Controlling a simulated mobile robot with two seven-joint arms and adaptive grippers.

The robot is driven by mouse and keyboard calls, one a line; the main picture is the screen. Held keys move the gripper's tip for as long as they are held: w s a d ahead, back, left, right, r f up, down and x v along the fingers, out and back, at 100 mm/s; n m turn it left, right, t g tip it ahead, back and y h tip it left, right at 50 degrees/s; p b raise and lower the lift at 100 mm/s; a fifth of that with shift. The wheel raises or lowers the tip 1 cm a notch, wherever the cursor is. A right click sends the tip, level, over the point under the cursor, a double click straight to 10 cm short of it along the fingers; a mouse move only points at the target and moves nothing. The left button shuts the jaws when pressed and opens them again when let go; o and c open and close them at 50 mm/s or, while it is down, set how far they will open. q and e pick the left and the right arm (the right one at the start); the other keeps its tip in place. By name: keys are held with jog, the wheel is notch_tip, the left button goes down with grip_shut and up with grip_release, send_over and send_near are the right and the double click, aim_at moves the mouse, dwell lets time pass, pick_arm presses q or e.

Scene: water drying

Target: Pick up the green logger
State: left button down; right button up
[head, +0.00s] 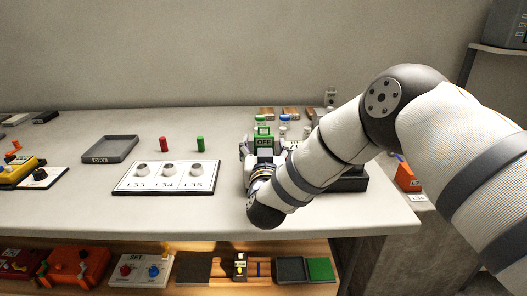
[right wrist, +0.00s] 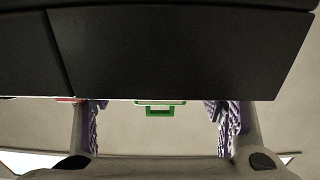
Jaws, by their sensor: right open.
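A small green cylinder (head: 200,144), which looks like the green logger, stands upright on the table beside a similar red cylinder (head: 163,144). My right gripper (head: 262,158) is to the right of it, apart from it, at a box marked OFF (head: 264,141) with a green top; my own wrist partly hides this spot. In the right wrist view the purple-padded fingers (right wrist: 162,125) are wide apart. A green bracket-like piece (right wrist: 160,109) shows between them, below a large dark shape; I cannot tell whether it belongs to the box. My left gripper is not in view.
A white board (head: 166,186) with L33, L34 and L35 fixtures lies in front of the cylinders. A grey DRY tray (head: 110,148) is to their left. Small bottles (head: 285,121) and wooden blocks stand behind the OFF box. A lower shelf (head: 205,281) holds more items.

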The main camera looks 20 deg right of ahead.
jog(key=shift+x, duration=1.1)
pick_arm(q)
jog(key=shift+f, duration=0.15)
pick_arm(e)
jog(key=c, duration=1.4)
